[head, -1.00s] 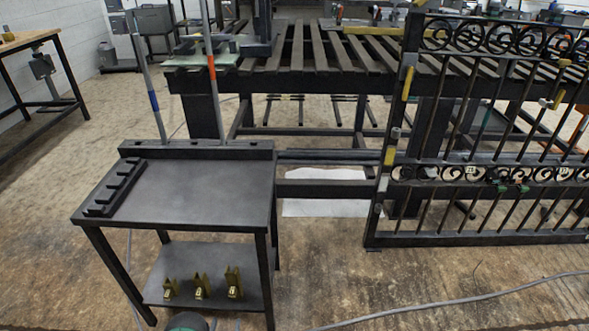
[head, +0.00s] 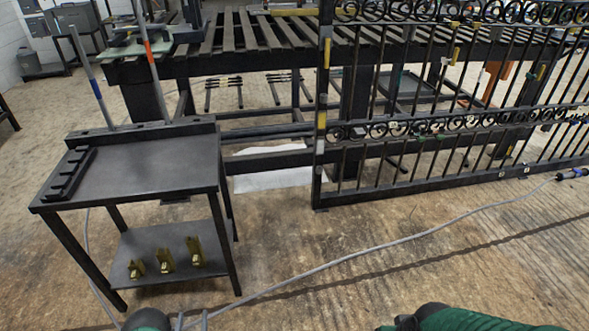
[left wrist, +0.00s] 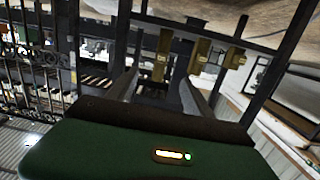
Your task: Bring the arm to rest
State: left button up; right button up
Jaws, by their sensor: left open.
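My left gripper (head: 192,318) is at the bottom edge of the head view, in front of the black cart, with only its tip end showing. In the left wrist view its two grey fingers (left wrist: 158,80) stand apart with nothing held between them. Beyond the fingers are brass blocks (left wrist: 200,57), apart from the gripper. A green and black part of mine (head: 470,319) shows at the bottom right of the head view. My right gripper's fingers are not seen.
The black cart (head: 140,173) stands at the left, with three brass blocks (head: 166,261) on its lower shelf. A dark scroll gate (head: 321,118) stands at the right before a slatted table (head: 230,68). A grey cable (head: 345,258) crosses the floor. The floor at front right is otherwise open.

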pick_arm(q)
jog(key=w+d+r+g+h, duration=0.1)
jog(key=w+r+g, duration=0.2)
jog(key=w+r, duration=0.4)
jog(key=d+r+m+g+h, duration=0.1)
jog(key=d+r+g, duration=0.35)
jog(key=r, duration=0.45)
jog(key=s+d+r+g+p, duration=0.1)
jog(key=s+d+r+g, duration=0.15)
jog(key=s+r, duration=0.35)
jog(key=s+d+r+m+g+h+p, duration=0.15)
jog(key=s+d+r, duration=0.25)
jog(key=s, duration=0.5)
jog(key=s+d+r+g+p, duration=0.1)
jog(key=s+d+r+g, duration=0.15)
jog(key=s+r, duration=0.35)
jog(key=w+p+v, duration=0.3)
jog(key=p+v, duration=1.3)
jog(key=p, duration=0.1)
jog(key=w+r+p+v, duration=0.1)
jog(key=w+p+v, duration=0.3)
jog(key=p+v, duration=1.3)
jog(key=shift+s+d+r+p, duration=0.2)
jog(key=shift+s+d+p, duration=0.2)
jog(key=shift+p, duration=0.45)
